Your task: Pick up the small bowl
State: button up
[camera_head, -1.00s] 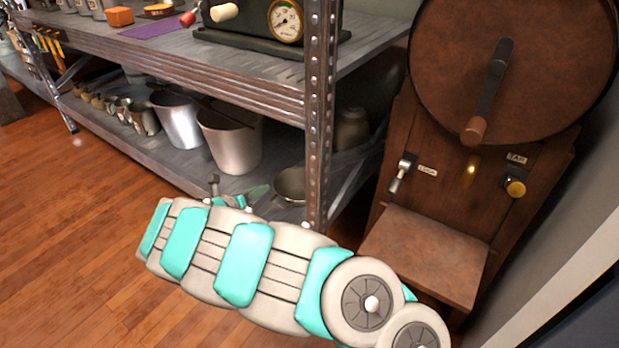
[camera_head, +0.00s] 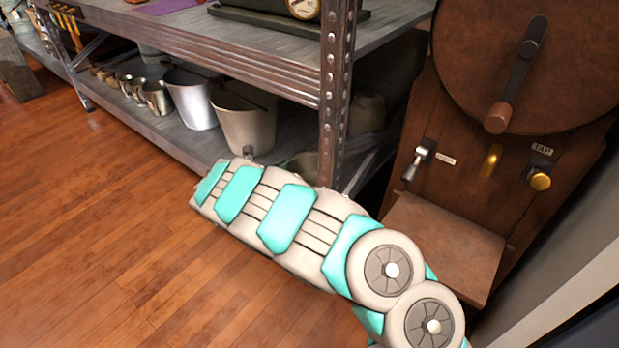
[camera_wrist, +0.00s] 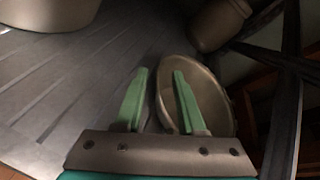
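The small bowl (camera_wrist: 217,98) is a round, brownish metal bowl on the lower shelf. In the wrist view it lies right of centre, partly covered by my right finger. My gripper (camera_wrist: 160,72) is open, with two green fingers apart. The bowl's left rim shows in the gap between them. The right finger overlaps the bowl's inside, and the left finger is outside it. I cannot tell whether either finger touches the bowl. In the head view only part of the bowl (camera_head: 303,166) shows, behind my arm and beside the shelf post. My gripper is mostly hidden there.
A metal shelf post (camera_head: 335,95) stands close to the bowl's right. A large pale bucket (camera_head: 243,122) and several smaller pots line the lower shelf to the left. A jar (camera_wrist: 220,22) stands behind the bowl. A brown wooden machine (camera_head: 445,240) stands right of the shelf.

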grip_shut()
dwell(1.4)
